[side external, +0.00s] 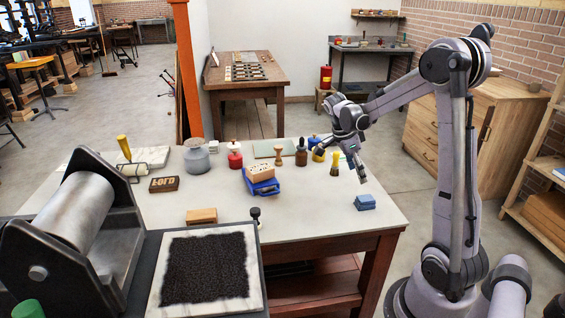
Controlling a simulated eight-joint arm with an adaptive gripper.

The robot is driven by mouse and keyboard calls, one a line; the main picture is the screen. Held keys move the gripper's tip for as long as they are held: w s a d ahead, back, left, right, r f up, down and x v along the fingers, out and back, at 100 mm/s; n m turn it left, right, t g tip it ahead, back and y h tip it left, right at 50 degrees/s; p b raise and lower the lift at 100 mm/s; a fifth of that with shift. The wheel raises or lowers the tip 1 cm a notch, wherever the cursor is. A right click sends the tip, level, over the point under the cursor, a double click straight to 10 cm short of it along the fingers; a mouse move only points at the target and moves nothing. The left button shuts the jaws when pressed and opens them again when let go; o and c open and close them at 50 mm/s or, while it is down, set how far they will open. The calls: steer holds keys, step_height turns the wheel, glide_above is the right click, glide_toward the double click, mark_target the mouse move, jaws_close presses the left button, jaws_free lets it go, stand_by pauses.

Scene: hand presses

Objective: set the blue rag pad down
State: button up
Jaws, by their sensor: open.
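I cannot tell from this view whether that tip touches the pad. Nothing shows between the fingers.
A blue tray (262,187) holding a wooden block sits further left. The press roller (75,215) and inked slab (205,269) fill the left front. Table between tray and pad is clear.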

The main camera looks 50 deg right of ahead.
steer(key=a+r+n+t+y, duration=0.1)
steer(key=a+r+n+t, duration=0.1)
steer(key=a+n, duration=0.7)
steer(key=a+r+n+t+y, duration=0.1)
steer(key=a+n+t, duration=0.3)
steer(key=a+n, duration=0.4)
steer(key=a+r+n+t+y, duration=0.1)
steer(key=a+r+n+t, duration=0.2)
steer(key=a+n, duration=0.6)
steer(key=a+t, duration=0.1)
steer(key=a, duration=0.4)
steer(key=shift+w+a+n, duration=0.15)
steer(key=shift+a+n, duration=0.05)
steer(key=shift+n, duration=0.1)
